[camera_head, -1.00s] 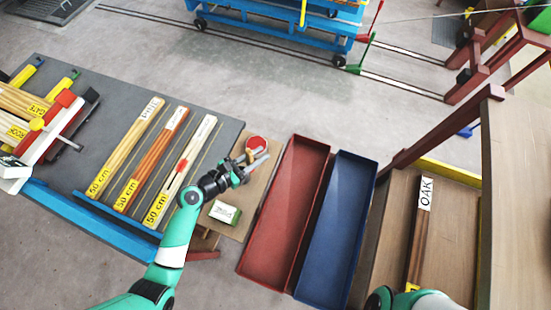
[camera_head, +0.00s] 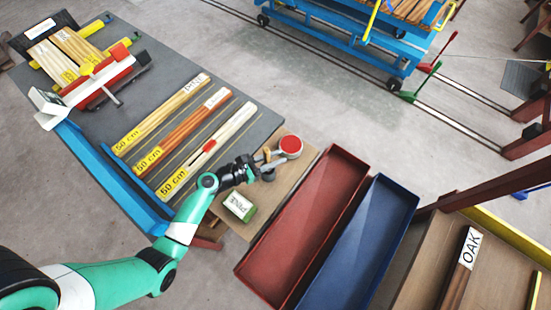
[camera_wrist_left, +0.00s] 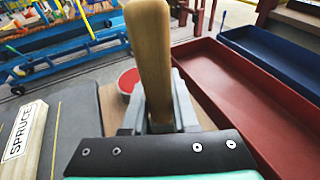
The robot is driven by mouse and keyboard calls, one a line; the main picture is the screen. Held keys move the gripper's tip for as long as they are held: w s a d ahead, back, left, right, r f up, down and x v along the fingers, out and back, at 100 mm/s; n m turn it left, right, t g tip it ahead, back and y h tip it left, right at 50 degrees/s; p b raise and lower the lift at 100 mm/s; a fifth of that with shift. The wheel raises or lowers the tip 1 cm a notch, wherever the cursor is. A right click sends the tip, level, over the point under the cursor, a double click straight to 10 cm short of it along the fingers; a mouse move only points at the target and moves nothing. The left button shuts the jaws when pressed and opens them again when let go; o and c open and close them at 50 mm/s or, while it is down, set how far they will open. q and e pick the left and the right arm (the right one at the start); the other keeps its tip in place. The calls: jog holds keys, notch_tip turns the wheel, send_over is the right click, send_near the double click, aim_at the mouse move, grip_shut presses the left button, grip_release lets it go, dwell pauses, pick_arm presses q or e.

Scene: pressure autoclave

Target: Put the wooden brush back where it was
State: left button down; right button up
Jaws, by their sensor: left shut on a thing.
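My left gripper (camera_head: 270,163) is over the tan board at the table's right end, just beside the round red-topped tin (camera_head: 290,146). In the left wrist view it is shut on the light wooden handle of the brush (camera_wrist_left: 150,50), which stands up between the fingers (camera_wrist_left: 160,112). The brush's lower end is hidden behind the gripper's mount, so I cannot tell whether it touches the board. The red top of the tin (camera_wrist_left: 128,80) shows just behind the fingers. My right gripper is not in view.
The tan board (camera_head: 285,198) also holds a small green-and-white labelled box (camera_head: 240,206). A red tray (camera_head: 305,225) and a blue tray (camera_head: 362,245), both empty, stand to the right. Labelled wood strips (camera_head: 165,115) lie on the grey table (camera_head: 150,70) to the left.

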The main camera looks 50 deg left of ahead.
pick_arm(q)
jog(key=shift+f+b, duration=0.8)
jog(key=shift+f, duration=0.95)
jog(key=c, duration=0.7)
grip_release()
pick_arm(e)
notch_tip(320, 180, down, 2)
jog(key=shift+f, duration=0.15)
pick_arm(q)
jog(key=shift+r, duration=0.25)
jog(key=shift+s+r+p, duration=0.1)
jog(key=shift+s+p, duration=0.2)
jog(key=shift+p, duration=0.05)
jog(key=p+v, duration=0.1)
jog(key=v, duration=0.6)
jog(key=shift+p, duration=0.4)
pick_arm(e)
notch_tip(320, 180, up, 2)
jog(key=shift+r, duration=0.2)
